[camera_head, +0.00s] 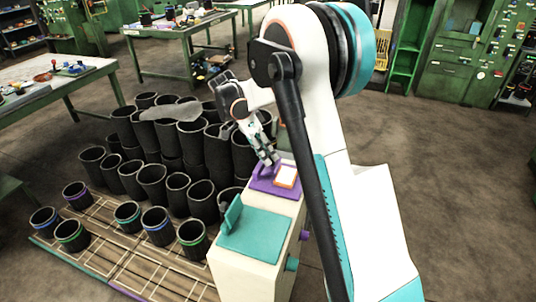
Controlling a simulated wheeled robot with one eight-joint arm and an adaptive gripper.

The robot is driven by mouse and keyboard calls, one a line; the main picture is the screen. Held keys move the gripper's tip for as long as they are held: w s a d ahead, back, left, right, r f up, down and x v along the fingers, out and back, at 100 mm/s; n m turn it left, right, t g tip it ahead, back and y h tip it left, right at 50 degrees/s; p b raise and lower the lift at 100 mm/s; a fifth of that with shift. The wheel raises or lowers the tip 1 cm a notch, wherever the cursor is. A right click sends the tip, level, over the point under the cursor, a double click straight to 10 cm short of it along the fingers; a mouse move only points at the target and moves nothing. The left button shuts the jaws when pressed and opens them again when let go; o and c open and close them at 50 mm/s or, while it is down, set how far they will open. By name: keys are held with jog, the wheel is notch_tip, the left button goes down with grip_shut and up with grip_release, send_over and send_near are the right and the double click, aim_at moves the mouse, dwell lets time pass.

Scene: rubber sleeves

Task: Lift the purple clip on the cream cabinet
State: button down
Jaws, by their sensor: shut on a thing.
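The cream cabinet (238,278) stands at the lower middle of the head view. A purple clip (262,171) stands up from the left part of a flat purple plate (262,187) on the far part of its top. A pale card with an orange rim (286,176) lies on the plate's right part. My gripper (268,160) points down at the purple clip and is shut on it. The fingertips partly hide the clip. I cannot tell whether it has lifted from the plate.
A teal plate (258,236) with an upright teal clip (232,212) lies on the cabinet's near part. Many black sleeves (152,180) stand close on the left, some banded in colour. Open floor (460,190) lies to the right.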

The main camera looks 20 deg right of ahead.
dwell(0.3)
jog(key=c, duration=1.4)
grip_release()
jog(key=v, duration=1.2)
